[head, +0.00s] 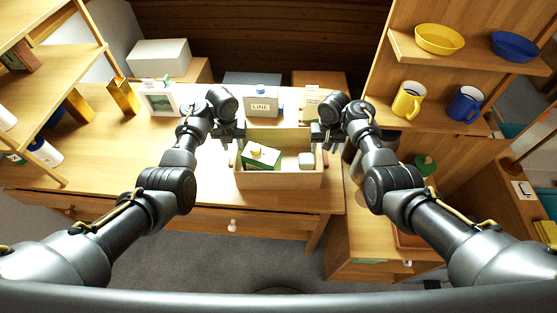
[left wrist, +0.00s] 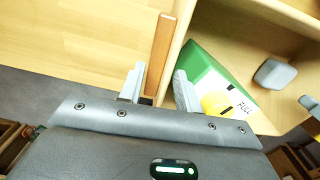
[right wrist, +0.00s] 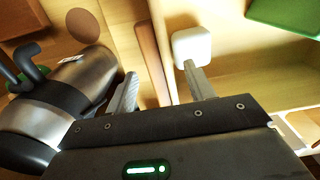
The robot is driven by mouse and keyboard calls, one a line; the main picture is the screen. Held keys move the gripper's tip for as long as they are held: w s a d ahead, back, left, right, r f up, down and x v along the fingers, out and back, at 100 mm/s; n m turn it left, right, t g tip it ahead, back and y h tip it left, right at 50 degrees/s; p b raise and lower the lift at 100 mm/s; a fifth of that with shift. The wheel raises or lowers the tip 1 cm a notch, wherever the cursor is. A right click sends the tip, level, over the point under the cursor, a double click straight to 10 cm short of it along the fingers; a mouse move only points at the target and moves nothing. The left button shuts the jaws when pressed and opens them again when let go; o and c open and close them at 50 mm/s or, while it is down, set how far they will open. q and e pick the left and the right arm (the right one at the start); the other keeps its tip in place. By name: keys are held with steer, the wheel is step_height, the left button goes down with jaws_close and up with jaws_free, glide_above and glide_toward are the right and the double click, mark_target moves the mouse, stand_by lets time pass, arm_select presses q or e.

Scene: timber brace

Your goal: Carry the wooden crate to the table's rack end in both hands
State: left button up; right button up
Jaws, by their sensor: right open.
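The open wooden crate (head: 279,181) stands near the front edge of the table (head: 130,155). In it are a green and white carton (head: 262,157), marked FULL in the left wrist view (left wrist: 228,92), and a small pale block (head: 306,160). My left gripper (head: 229,137) is at the crate's left side, one finger on each side of the brown handle strip (left wrist: 161,50); its grip is unclear. My right gripper (head: 325,138) is at the right side, fingers apart around the other strip (right wrist: 150,60). The pale block is beside its inner finger.
A shelf rack (head: 75,50) is at the left; shelves with mugs (head: 408,100) and bowls are at the right. A metallic vessel (right wrist: 70,95) is close beside my right gripper. The table left of the crate is mostly clear.

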arm_select(q)
steer(key=shift+f, duration=0.55)
arm_select(e)
steer(key=shift+f, duration=0.55)
arm_select(q)
steer(key=shift+w+f, duration=0.1)
steer(key=shift+f, duration=0.7)
arm_select(e)
steer(key=shift+w+f, duration=0.15)
steer(key=shift+f, duration=0.65)
arm_select(q)
steer(key=c, duration=0.7)
arm_select(e)
steer(key=c, duration=0.7)
arm_select(q)
jaws_close()
arm_select(e)
jaws_close()
arm_select(q)
steer(key=shift+r, duration=0.1)
arm_select(e)
steer(key=shift+r, duration=0.15)
